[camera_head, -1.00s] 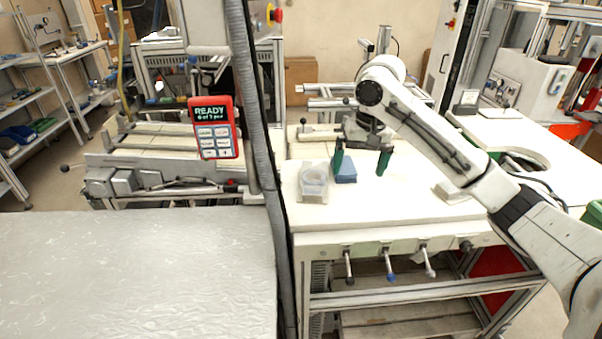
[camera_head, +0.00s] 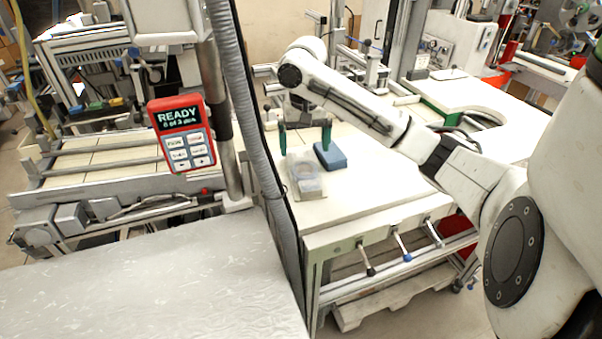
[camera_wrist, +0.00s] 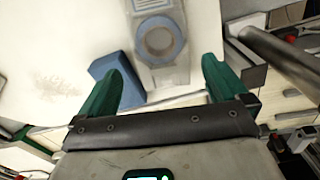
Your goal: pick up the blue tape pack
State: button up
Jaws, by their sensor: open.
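A clear pack with a ring-shaped roll (camera_head: 306,186) lies left of and in front of the blue one. In the wrist view this clear pack (camera_wrist: 181,76) shows ahead, between the fingers. My gripper (camera_head: 304,135) has green fingers, spread apart and empty. In the head view its right finger overlaps the blue pack; contact cannot be told. My gripper also shows in the wrist view (camera_wrist: 165,66).
The white table (camera_head: 380,186) has clear room right of the packs. A grey post and hose (camera_head: 250,130) stand left of it. A red handheld panel (camera_head: 180,133) hangs further left. A grey bench top (camera_head: 150,285) fills the lower left.

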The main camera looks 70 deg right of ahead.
aim_at(305, 168)
jog(key=shift+s+a+f, duration=0.1)
jog(key=shift+a+f, duration=0.05)
jog(key=shift+f, duration=0.95)
jog(key=shift+s+a+f, duration=0.1)
jog(key=shift+a+f, duration=0.05)
jog(key=shift+f, duration=0.9)
jog(key=shift+s+a+f, duration=0.1)
jog(key=shift+a+f, duration=0.05)
jog(key=shift+f, duration=0.95)
jog(key=shift+w, duration=0.1)
jog(key=shift+c, duration=0.4)
jog(key=c, duration=0.9)
